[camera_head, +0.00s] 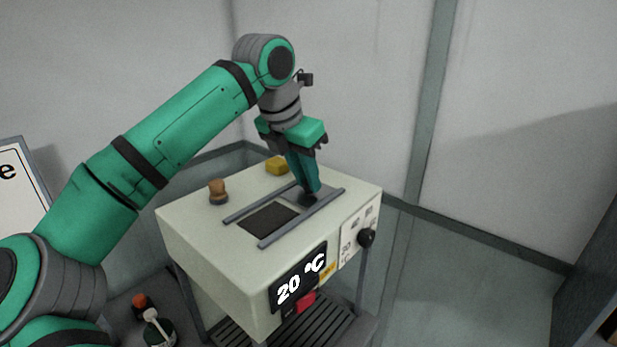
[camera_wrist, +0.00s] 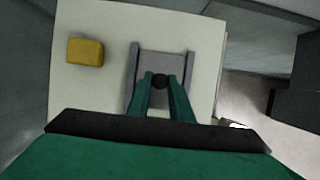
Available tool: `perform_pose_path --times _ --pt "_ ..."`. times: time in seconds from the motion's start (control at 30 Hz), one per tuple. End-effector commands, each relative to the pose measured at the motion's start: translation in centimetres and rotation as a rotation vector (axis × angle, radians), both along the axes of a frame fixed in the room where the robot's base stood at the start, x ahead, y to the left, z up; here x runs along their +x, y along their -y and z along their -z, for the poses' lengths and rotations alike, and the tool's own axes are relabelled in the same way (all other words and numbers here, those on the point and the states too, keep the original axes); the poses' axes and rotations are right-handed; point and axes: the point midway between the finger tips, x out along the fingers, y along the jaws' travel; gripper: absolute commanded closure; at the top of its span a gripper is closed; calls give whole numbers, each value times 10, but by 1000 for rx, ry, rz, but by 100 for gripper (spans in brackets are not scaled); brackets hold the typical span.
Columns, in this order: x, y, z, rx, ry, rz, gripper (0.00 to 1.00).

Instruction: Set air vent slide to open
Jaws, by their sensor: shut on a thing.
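The air vent slide is on top of the cream machine (camera_head: 220,265), between two grey rails (camera_head: 322,208). A dark vent opening (camera_head: 267,219) shows between the rails on the near left. The grey slide plate (camera_wrist: 170,64) shows in the wrist view, with a dark round knob (camera_wrist: 160,81) on it. My gripper (camera_head: 311,196) points down at the far right end of the rails. In the wrist view its fingers (camera_wrist: 160,84) are shut on the knob. The fingers hide part of the knob and plate.
A yellow block (camera_head: 277,165) and a brown knob (camera_head: 218,191) are on the machine's top beside the rails. The front has a "20 °C" display (camera_head: 298,276), a black dial (camera_head: 366,238) and a red part (camera_head: 305,302). Small bottles (camera_head: 157,328) stand at lower left.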

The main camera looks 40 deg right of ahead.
Motion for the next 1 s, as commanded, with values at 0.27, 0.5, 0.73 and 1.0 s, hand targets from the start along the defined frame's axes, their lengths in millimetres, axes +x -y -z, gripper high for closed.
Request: perform_pose_path --times 0.27,0.5,0.73,1.0 --pt "0 3 -1 -9 2 1 61" --pt "0 0 -7 -8 3 1 61" --pt "-3 -13 -40 -7 4 0 61" --pt "-6 -31 -83 -9 4 0 61"
